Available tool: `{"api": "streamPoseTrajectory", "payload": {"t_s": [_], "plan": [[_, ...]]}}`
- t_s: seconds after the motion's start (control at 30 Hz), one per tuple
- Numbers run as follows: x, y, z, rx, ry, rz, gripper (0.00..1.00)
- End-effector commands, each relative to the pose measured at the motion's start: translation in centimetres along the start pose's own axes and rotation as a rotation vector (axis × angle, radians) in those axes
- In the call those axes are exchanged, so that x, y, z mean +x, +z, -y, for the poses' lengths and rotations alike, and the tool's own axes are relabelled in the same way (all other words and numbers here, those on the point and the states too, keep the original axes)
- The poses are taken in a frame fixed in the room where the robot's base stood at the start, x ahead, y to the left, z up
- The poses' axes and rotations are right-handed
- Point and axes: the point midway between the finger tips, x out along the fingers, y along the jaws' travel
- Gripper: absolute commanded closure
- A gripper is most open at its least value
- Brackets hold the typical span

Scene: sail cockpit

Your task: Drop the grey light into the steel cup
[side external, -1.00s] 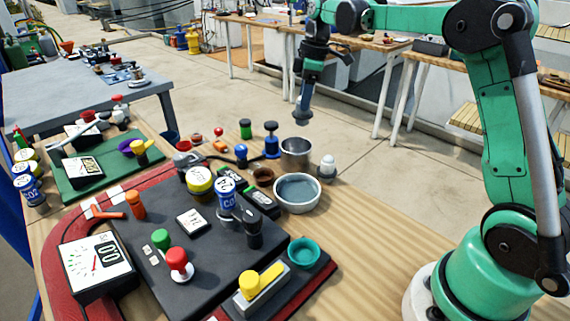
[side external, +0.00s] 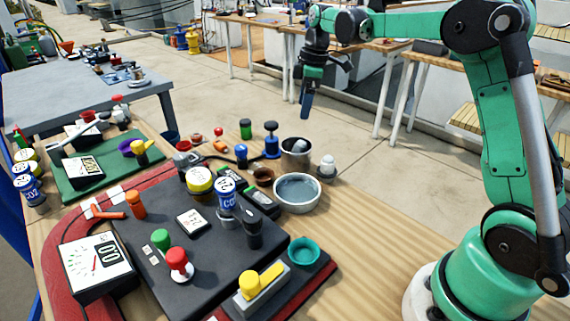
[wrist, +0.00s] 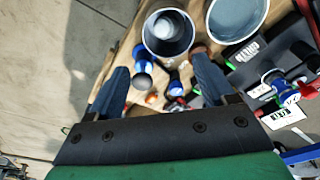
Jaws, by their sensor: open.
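The steel cup (side external: 295,163) stands upright on the wooden table beside a larger grey bowl. A grey, rounded thing, which looks like the grey light (side external: 300,146), is inside the cup, partly hidden by its wall. The wrist view shows the cup (wrist: 178,43) from above, with the pale round light (wrist: 162,27) inside it. My gripper (side external: 306,108) is above the cup in the side picture, clear of it. In the wrist view its blue fingers (wrist: 160,88) are apart with nothing held between them.
The grey bowl (side external: 297,193) is close to the cup. A pale domed object (side external: 327,169) stands right of it. Blue (side external: 271,142) and green (side external: 245,129) knobbed items stand behind. The black panel (side external: 160,262) and several small parts crowd the left. Bare table lies at front right.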

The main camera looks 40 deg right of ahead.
Motion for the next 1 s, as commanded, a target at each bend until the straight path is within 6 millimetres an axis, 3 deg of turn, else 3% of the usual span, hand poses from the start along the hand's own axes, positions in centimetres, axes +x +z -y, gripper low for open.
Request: {"api": "streamPoseTrajectory", "payload": {"t_s": [0.4, 0.73, 0.87, 1.0], "plan": [[-4.9, 0.0, 0.0, 0.001, 0.0, 0.0, 0.24], [-5.4, -0.1, 0.2, 0.007, 0.005, -0.001, 0.24], [-5.9, -0.6, 1.8, 0.064, 0.045, -0.012, 0.24], [-6.4, -1.3, 5.5, 0.197, 0.127, -0.054, 0.24]]}}
